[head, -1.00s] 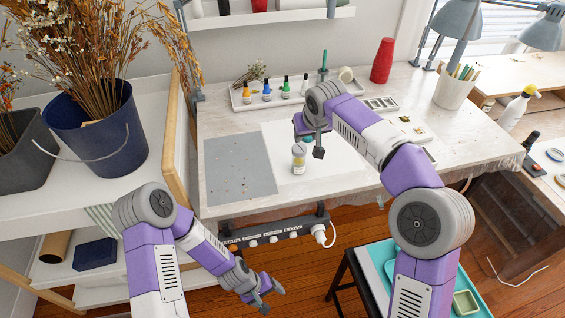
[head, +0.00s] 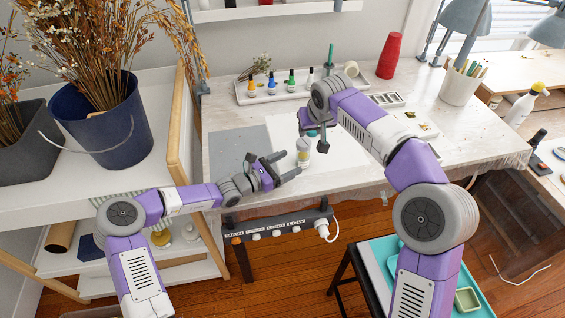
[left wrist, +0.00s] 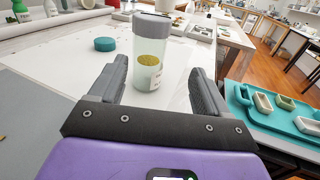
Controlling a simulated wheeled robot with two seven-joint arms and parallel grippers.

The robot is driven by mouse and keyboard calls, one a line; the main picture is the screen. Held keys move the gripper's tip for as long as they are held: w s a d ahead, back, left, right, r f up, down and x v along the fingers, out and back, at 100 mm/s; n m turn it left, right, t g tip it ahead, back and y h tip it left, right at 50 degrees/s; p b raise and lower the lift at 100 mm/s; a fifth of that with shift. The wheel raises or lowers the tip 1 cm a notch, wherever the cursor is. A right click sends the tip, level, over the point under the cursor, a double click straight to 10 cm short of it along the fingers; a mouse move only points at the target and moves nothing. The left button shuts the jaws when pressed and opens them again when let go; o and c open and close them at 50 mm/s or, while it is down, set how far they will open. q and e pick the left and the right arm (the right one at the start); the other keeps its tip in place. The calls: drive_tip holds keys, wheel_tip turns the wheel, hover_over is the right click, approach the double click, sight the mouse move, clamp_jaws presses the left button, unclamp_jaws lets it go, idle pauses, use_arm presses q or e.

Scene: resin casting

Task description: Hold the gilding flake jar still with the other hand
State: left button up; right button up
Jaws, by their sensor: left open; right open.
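The gilding flake jar (head: 303,157) stands upright on the white sheet on the workbench. In the left wrist view the jar (left wrist: 149,66) is clear with a grey top, gold flakes inside and a label. My left gripper (head: 289,164) is open beside the jar, to its left in the head view. In the left wrist view its fingers (left wrist: 159,66) point at the jar, one on either side, with gaps on both sides. My right gripper (head: 311,134) is open just above and behind the jar in the head view; its fingertips are partly hidden.
A teal round cap (left wrist: 105,44) lies on the bench near the jar. A grey mat (head: 232,160) lies to the left. A white tray (head: 262,96) with several small bottles stands behind. A red cup stack (head: 389,55) stands further back.

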sight(298, 155)
use_arm(q)
drive_tip(key=shift+w+a+n, duration=0.35)
drive_tip(key=shift+a+n, duration=0.05)
drive_tip(key=shift+w+d+t, duration=0.1)
drive_tip(key=shift+w+t, duration=0.15)
drive_tip(key=shift+t, duration=0.05)
drive_tip(key=x, duration=0.7)
drive_tip(key=shift+f, duration=0.1)
drive_tip(key=c, duration=1.1)
drive_tip(key=shift+o, duration=0.2)
drive_tip(key=shift+c, duration=0.5)
